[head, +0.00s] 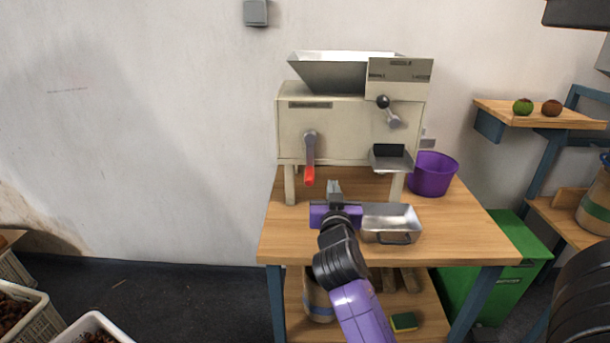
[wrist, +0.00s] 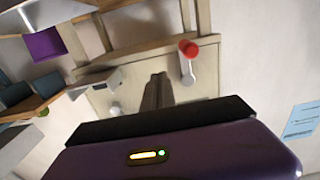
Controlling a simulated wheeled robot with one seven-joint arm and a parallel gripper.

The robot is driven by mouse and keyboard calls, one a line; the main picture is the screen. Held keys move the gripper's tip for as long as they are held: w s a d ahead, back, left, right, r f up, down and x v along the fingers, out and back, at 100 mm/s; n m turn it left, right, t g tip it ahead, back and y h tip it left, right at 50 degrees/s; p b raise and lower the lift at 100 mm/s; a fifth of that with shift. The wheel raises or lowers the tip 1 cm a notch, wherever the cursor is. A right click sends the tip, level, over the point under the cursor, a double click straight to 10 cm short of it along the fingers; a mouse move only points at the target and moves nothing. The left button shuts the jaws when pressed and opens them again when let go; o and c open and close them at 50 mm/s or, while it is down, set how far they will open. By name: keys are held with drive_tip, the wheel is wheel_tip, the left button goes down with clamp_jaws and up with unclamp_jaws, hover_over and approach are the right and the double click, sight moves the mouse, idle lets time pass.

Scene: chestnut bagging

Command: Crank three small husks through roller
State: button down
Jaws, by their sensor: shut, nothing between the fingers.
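The cream roller machine (head: 345,130) stands on a wooden table, with a metal hopper (head: 335,72) on top. Its crank (head: 309,155) with a red handle (head: 309,176) hangs down on the left of the front. A black-knobbed lever (head: 388,108) and a metal chute (head: 391,161) are on the right. My gripper (head: 333,186) is shut and empty, in front of the machine, to the right of the red handle and apart from it. The wrist view shows the closed fingers (wrist: 157,92) beside the red handle (wrist: 188,50). The inside of the hopper is hidden.
A metal tray (head: 391,236) lies on the table beside my gripper. A purple tub (head: 433,174) stands at the right, above a green bin (head: 510,262). A green ball (head: 523,106) and a brown one (head: 551,108) sit on a shelf. Crates (head: 28,322) stand lower left.

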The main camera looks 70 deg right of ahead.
drive_tip(key=p+x, duration=0.3)
drive_tip(key=x, duration=0.6)
drive_tip(key=w+b, duration=0.1)
drive_tip(key=w+a+f+b, duration=0.1)
drive_tip(key=b, duration=0.1)
drive_tip(key=w+a+f+b, duration=0.1)
drive_tip(key=w, duration=0.1)
drive_tip(key=shift+a+f+b, duration=0.15)
drive_tip(key=shift+f+b, duration=0.05)
drive_tip(key=shift+b, duration=0.15)
drive_tip(key=w+a+r+p, duration=0.2)
drive_tip(key=w+a+r, duration=0.3)
drive_tip(key=w, duration=0.4)
drive_tip(key=s+d+r+p, duration=0.2)
drive_tip(key=s+r+p, duration=0.1)
drive_tip(key=r+p, duration=0.45)
drive_tip(key=s+d+r+p, duration=0.1)
drive_tip(key=s+r+p, duration=0.1)
drive_tip(key=r+p, duration=0.6)
drive_tip(key=s+d+f+b, duration=0.2)
drive_tip(key=s+d+f, duration=0.3)
drive_tip(key=s+f, duration=0.5)
wheel_tip(320, 180, down, 5)
drive_tip(key=s+b, duration=0.1)
drive_tip(key=b, duration=0.5)
drive_tip(key=r+b+v, duration=0.2)
drive_tip(key=b+v, duration=0.1)
drive_tip(key=v, duration=0.9)
drive_tip(key=shift+s, duration=0.3)
